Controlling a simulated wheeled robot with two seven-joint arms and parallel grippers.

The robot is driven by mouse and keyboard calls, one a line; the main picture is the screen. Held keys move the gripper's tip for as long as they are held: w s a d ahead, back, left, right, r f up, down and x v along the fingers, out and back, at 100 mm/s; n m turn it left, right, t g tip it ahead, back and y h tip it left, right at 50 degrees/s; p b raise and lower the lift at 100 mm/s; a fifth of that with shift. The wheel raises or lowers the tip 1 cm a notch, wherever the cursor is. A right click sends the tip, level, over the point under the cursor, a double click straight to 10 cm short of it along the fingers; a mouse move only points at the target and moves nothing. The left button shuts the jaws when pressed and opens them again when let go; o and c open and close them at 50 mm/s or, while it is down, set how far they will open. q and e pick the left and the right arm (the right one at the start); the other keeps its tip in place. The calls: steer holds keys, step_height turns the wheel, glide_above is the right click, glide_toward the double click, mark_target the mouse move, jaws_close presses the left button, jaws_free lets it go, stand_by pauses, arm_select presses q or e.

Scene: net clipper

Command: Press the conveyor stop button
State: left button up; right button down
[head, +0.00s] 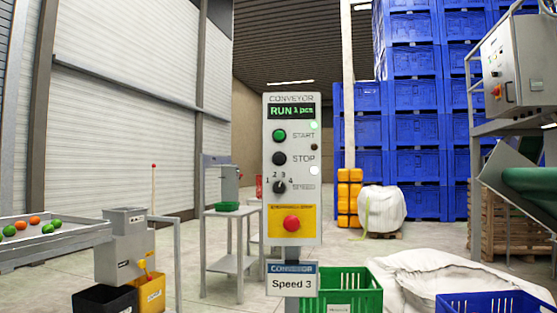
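The conveyor control panel (307,185) stands upright on a post in the middle of the head view. Its display (291,113) reads "RUN 1 pcs". The black stop button (279,158) sits beside the word STOP, below the green start button (279,135). Under it is the speed knob (279,187), and lower down a red emergency button (291,223) on a yellow plate. A sign (292,279) below reads "Conveyor Speed 3". Neither of my grippers shows in the head view.
A green crate (352,291) and a white sack (440,275) are at the lower right. Blue crates (415,130) are stacked behind.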

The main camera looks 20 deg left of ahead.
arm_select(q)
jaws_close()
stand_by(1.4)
